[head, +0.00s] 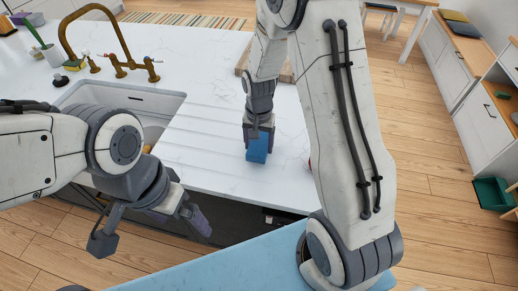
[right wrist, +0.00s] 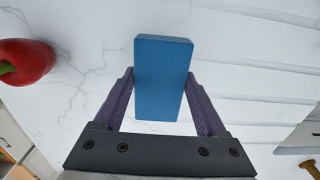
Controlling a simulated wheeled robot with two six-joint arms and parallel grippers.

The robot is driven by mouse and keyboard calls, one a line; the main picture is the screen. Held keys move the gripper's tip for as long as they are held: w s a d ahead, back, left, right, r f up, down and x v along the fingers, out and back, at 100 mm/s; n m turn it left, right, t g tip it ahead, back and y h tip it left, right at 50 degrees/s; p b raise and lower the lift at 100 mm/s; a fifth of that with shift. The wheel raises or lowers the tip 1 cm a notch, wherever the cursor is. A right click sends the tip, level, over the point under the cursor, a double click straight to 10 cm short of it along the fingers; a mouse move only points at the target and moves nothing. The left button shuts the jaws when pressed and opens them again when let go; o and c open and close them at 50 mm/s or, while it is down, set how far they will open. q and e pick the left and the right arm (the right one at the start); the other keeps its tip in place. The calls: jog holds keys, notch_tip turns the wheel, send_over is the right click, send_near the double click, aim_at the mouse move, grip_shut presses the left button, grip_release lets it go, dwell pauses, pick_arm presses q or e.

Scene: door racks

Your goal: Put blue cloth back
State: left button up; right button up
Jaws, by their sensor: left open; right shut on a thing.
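The blue cloth (head: 257,149) looks like a folded, flat rectangular block. My right gripper (head: 260,134) is shut on it and holds it upright over the white counter, right of the sink. In the right wrist view the cloth (right wrist: 163,80) sits between the two fingers of the right gripper (right wrist: 162,100). I cannot tell whether its lower end touches the counter. My left gripper (head: 152,229) is open and empty, in front of the counter's front edge and below the sink.
The sink (head: 120,97) with a brass faucet (head: 108,38) is at the left. A red pepper (right wrist: 28,62) lies on the counter (head: 215,75) near the cloth. A wooden board (head: 285,72) is partly hidden behind my right arm. A light blue surface (head: 235,265) lies in front.

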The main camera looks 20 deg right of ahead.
aim_at(259, 145)
notch_tip(259, 145, down, 2)
jog(key=shift+f+p, duration=0.25)
jog(key=shift+p, duration=0.1)
jog(key=shift+f, duration=0.45)
jog(key=shift+f, duration=0.1)
jog(key=o, duration=1.4)
jog(key=shift+r, duration=0.3)
notch_tip(259, 145, up, 12)
jog(key=shift+f+b, duration=0.15)
jog(key=shift+b, duration=1)
